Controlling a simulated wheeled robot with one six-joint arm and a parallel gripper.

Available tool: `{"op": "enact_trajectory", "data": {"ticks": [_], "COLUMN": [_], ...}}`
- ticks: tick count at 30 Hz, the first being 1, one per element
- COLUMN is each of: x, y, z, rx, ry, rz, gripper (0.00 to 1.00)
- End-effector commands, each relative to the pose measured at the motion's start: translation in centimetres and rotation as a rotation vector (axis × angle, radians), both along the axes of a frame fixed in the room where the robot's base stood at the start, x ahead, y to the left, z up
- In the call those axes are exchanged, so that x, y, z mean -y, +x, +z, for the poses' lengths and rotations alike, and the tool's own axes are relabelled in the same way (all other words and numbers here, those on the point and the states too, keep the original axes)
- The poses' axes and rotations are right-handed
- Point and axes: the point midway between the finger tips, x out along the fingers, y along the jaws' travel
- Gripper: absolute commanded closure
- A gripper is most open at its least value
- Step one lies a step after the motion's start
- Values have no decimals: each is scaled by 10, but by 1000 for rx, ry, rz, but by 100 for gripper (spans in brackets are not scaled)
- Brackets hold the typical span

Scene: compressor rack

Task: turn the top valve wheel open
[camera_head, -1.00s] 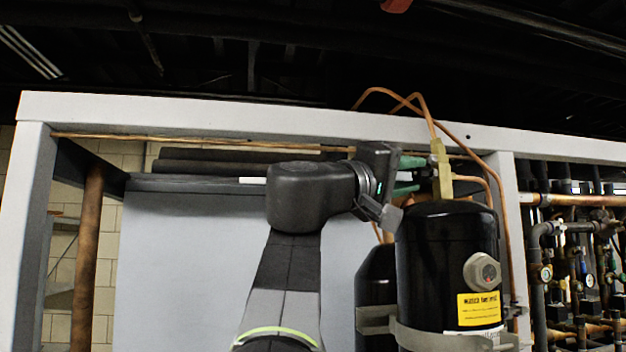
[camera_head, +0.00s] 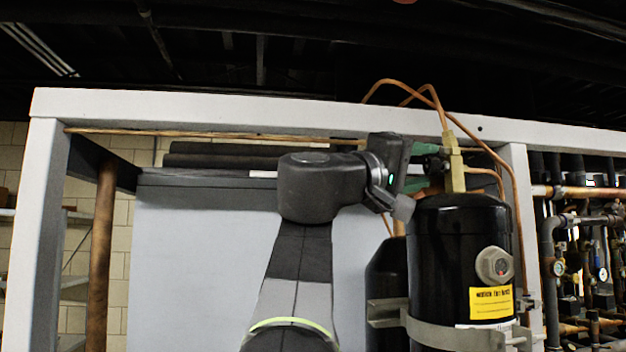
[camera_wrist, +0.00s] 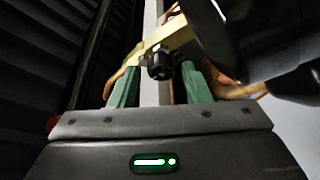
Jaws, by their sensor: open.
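The top valve wheel (camera_wrist: 161,66) is a small black knob on a brass valve body (camera_wrist: 163,36) in the wrist view. My gripper (camera_wrist: 158,80) is open, with one green finger on each side of the wheel. The wheel sits near the fingertip gap, and I cannot tell whether a finger touches it. In the head view the brass valve (camera_head: 455,165) stands upright on top of the black tank (camera_head: 458,260).
Thin copper tubes (camera_head: 480,140) loop above and right of the valve. The white frame beam (camera_head: 250,113) runs behind and above my arm. A dark rounded body (camera_wrist: 235,40) fills the upper right of the wrist view. Pipes and gauges (camera_head: 585,250) stand at far right.

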Motion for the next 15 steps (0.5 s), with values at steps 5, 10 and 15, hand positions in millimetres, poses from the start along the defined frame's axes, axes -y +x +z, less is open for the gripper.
{"op": "enact_trajectory", "data": {"ticks": [5, 10, 15], "x": [1, 1, 1], "y": [2, 3, 4], "z": [-4, -6, -10], "rx": [-7, 11, 99], "ry": [6, 8, 14], "rz": [-1, -1, -1], "gripper": [50, 50, 50]}}
